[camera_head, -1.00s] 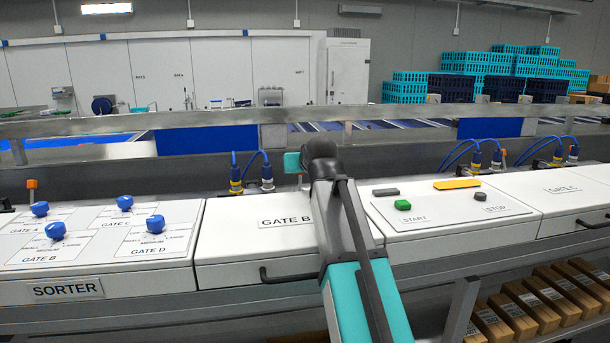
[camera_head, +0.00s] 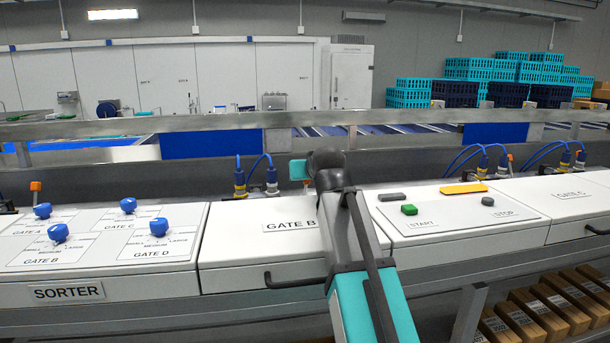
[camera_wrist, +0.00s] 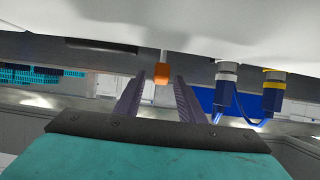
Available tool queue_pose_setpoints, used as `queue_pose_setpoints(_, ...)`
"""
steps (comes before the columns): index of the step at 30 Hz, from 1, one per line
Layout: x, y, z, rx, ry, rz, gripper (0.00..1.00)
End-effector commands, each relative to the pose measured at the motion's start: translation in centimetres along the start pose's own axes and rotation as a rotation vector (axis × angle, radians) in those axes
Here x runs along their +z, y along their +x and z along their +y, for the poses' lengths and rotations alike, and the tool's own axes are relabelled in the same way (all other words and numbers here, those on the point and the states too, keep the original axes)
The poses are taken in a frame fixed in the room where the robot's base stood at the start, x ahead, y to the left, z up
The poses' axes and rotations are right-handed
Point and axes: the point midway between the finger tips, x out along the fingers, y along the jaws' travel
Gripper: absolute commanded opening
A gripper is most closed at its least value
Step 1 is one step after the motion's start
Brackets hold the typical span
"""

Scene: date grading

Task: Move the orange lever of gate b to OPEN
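An orange lever block (camera_wrist: 161,72) on a thin pale stem shows in the wrist view, near the middle. My gripper (camera_wrist: 160,84) is open, with one dark finger on each side of the block and gaps visible. Whether the block lies between the tips or just beyond them, I cannot tell. OPEN markings are not visible.
Blue cables on yellow and silver connectors (camera_head: 239,180) stand left of my arm and show beside the fingers in the wrist view (camera_wrist: 226,80). A metal rail (camera_head: 420,115) runs behind. The SORTER panel (camera_head: 110,270) with blue knobs is left, the START/STOP panel (camera_head: 450,222) right.

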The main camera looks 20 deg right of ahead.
Motion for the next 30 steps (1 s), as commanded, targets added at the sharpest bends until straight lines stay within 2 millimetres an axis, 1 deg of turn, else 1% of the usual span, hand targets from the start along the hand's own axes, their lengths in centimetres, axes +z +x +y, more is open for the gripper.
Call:
queue_pose_setpoints(5, 0.1, -0.2, 0.0, 0.000, 0.000, -0.001, 0.36)
queue_pose_setpoints(11, 0.1, -1.3, 0.0, 0.000, 0.000, 0.000, 0.36)
queue_pose_setpoints(14, 0.2, -2.3, 0.0, 0.000, 0.000, 0.001, 0.36)
queue_pose_setpoints(30, 0.2, -8.9, -0.1, -0.001, -0.001, 0.001, 0.36)
